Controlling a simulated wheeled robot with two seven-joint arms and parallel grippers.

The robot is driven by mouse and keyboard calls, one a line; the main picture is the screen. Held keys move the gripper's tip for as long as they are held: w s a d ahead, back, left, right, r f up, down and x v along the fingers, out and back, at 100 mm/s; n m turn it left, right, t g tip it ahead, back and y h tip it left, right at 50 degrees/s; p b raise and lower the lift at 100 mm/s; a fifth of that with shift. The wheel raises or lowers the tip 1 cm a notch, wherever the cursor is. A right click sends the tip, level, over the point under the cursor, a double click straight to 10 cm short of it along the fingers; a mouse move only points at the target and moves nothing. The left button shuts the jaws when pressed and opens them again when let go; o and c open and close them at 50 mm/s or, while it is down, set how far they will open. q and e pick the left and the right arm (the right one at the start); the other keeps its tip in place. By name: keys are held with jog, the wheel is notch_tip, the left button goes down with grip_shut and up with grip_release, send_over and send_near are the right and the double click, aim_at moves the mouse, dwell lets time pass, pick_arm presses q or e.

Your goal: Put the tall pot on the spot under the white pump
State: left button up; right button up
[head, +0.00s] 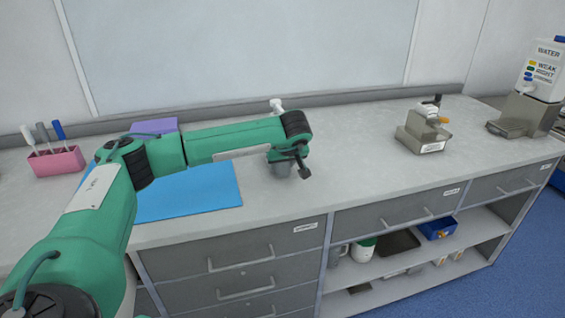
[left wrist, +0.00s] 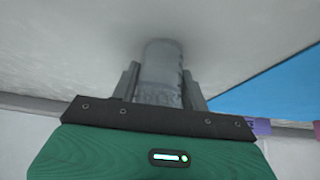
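A grey cylindrical pot (head: 279,168) is partly hidden by my left arm on the worktop. In the left wrist view this pot (left wrist: 160,70) lies between the two fingers of my left gripper (left wrist: 163,92). The fingers are very close to its sides; I cannot tell whether both touch it. In the head view the left gripper (head: 303,172) points down beside the pot. A white pump-like top (head: 277,105) shows behind my arm, its lower part hidden. A grey device with a white body (head: 424,126) and a dark handle stands farther right. My right gripper is not in view.
A blue mat (head: 190,192) lies left of the pot, with a purple block (head: 154,126) behind. A pink holder (head: 57,161) with several tools is at far left. A water dispenser (head: 541,75) stands at far right. The worktop (head: 350,150) between pot and grey device is clear.

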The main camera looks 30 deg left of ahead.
pick_arm(q)
jog(key=shift+o, duration=1.3)
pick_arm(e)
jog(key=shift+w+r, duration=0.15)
pick_arm(q)
jog(key=shift+r, duration=0.1)
jog(key=shift+s+d+r, duration=0.1)
jog(key=shift+d+r, duration=0.05)
jog(key=shift+r, duration=0.2)
jog(key=v, duration=1.1)
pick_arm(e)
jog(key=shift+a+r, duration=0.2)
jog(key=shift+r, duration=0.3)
pick_arm(q)
jog(key=shift+r, duration=0.1)
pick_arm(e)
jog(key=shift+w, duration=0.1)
